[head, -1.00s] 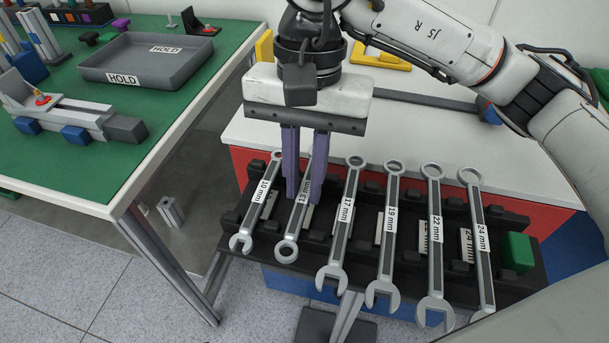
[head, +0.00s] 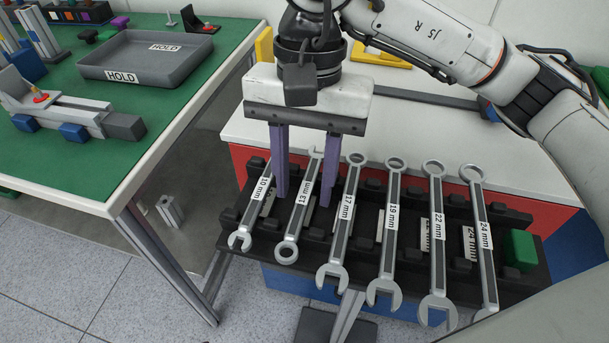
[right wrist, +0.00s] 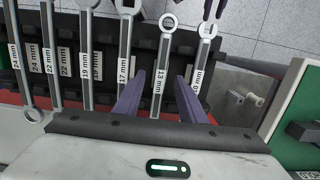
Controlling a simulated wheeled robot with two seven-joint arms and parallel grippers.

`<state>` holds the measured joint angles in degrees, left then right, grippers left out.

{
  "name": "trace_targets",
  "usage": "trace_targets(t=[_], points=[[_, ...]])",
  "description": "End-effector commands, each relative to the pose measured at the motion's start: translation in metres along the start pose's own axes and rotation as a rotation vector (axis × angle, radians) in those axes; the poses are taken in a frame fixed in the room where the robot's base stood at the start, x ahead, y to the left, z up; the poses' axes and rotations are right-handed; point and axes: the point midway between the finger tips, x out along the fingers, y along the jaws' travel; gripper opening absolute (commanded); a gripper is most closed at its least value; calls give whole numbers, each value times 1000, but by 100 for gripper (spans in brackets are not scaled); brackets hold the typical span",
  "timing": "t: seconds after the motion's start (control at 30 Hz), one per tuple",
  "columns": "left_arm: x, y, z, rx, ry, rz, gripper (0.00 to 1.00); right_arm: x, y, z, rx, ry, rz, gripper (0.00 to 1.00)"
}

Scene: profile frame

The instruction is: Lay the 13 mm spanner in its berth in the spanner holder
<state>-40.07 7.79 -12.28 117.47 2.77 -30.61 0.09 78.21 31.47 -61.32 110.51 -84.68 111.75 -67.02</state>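The 13 mm spanner (head: 296,222) lies in the black spanner holder (head: 528,280), between the 10 mm spanner (head: 252,208) and the 17 mm spanner (head: 341,228). Its ring end is at the near side, while its neighbours have their jaws there. My right gripper (head: 303,201) is open, with one purple finger on each side of the 13 mm shaft and a gap to it. The right wrist view shows the same spanner (right wrist: 161,70) between the spread fingers (right wrist: 160,84). How deep the spanner sits is hard to tell.
The 19 mm (head: 387,235), 22 mm (head: 436,235) and 24 mm (head: 485,245) spanners lie to the right, with a green block (head: 519,250) at the holder's end. A green-topped table (head: 60,170) with a grey HOLD tray (head: 135,76) stands left, across a floor gap.

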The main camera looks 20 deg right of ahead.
Motion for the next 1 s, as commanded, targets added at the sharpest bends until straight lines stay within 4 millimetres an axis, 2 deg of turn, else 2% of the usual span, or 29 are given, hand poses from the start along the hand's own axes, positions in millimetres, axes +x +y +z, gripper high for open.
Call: trace_targets(t=[0.07, 0.23, 0.4, 0.6, 0.8, 1.0], points=[[4, -1, 4, -1, 3, -1, 31, 2, 0, 0, 0, 0, 1, 37], [-8, 3, -10, -23, 27, 11, 31, 2, 0, 0, 0, 0, 0, 37], [-11, 2, -12, -17, 17, 9, 31, -41, -1, 0, 2, 3, -3, 37], [-15, 1, -14, -7, 7, 6, 31, -81, 0, 0, 2, 4, -2, 37], [-17, 1, -15, -3, 1, 5, 31, -101, 0, 0, 1, 0, -1, 37], [-17, 1, -14, -2, 0, 5, 31, -103, 0, 0, 1, 0, 0, 37]])
